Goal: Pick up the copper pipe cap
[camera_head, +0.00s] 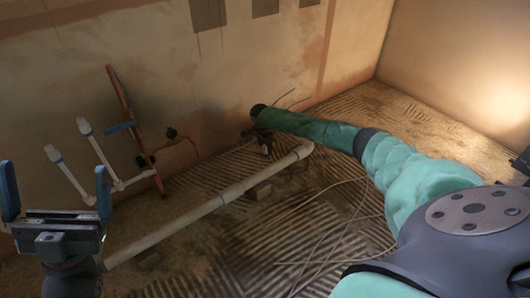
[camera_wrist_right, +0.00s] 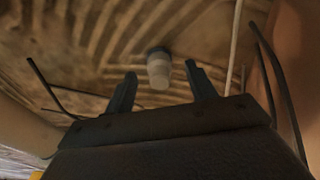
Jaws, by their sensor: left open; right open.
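I cannot make out the copper pipe cap for certain in either view. In the right wrist view a pale cylinder with a dark end (camera_wrist_right: 159,70) shows beyond and between my right gripper's fingertips (camera_wrist_right: 161,70); the view is blurred and I cannot tell what it is. The right gripper is open, with nothing seen between its fingers. In the head view the right gripper (camera_head: 264,142) is low near the wall, small and partly hidden by its arm. My left gripper (camera_head: 56,178) is open and empty at the lower left, fingers pointing up.
A copper pipe (camera_head: 131,119) runs up the wall at the left, beside white pipes with pale ends (camera_head: 70,174). A long white pipe (camera_head: 205,208) lies along the ridged floor (camera_head: 260,235) on small blocks. Thin wires (camera_head: 325,225) cross the floor.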

